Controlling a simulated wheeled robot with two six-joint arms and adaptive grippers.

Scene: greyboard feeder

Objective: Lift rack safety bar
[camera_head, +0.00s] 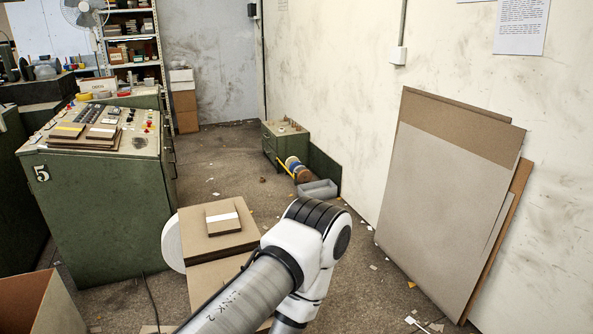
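I cannot make out a rack safety bar in this view. A metal shelf rack (161,45) with boxes and small items stands at the back left, and no bar across it can be told at this size. One of my arms crosses the bottom middle, its elbow bent at the right of a cardboard stack. Neither of my grippers is in the picture.
A green control cabinet (100,215) marked 5 stands at the left. A board stack (215,245) is partly behind my arm. Large greyboard sheets (445,190) lean on the right wall. A low green cabinet (284,143) stands mid-back. Floor between is mostly free, with scraps.

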